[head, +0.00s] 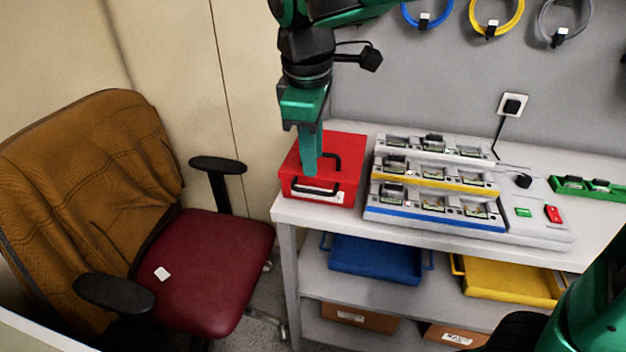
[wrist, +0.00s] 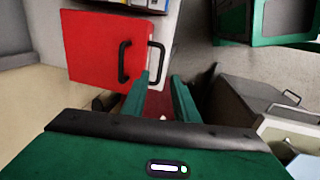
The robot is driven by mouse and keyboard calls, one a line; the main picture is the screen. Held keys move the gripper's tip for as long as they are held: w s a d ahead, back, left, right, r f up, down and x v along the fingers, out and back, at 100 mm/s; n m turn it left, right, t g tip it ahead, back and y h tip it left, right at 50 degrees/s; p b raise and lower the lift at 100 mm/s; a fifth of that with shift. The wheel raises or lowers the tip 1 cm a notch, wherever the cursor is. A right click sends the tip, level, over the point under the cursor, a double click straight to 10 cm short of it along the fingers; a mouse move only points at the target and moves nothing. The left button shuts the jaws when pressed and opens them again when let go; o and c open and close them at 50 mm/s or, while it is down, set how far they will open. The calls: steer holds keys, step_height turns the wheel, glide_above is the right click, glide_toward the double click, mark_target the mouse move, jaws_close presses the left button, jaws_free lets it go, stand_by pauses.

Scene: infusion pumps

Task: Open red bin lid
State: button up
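The red bin (head: 349,145) sits at the left end of the white table, and its lid looks shut. One black handle is on the lid top and another on the front face, beside a white label. My gripper (head: 309,173) points down over the front left part of the bin, close to the handles. In the wrist view the two fingers of my gripper (wrist: 163,80) are apart with nothing held between them. The red bin (wrist: 92,50) lies beyond the left finger, whose tip is near the front handle (wrist: 157,62). I cannot tell whether it touches.
A board with white, yellow and blue rows of devices (head: 432,183) stands right of the bin. A blue tray (head: 375,262) and a yellow tray (head: 510,283) are on the shelf below. An office chair (head: 205,262) stands left of the table. The wall is behind.

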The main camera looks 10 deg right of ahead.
mark_target(314, 191)
steer(key=f, duration=0.2)
steer(key=w+f, duration=0.1)
steer(key=f, duration=0.5)
steer(key=shift+w+d, duration=0.2)
steer(key=shift+d, duration=0.05)
jaws_close()
steer(key=shift+r, duration=0.1)
steer(key=shift+w, duration=0.1)
stand_by(0.8)
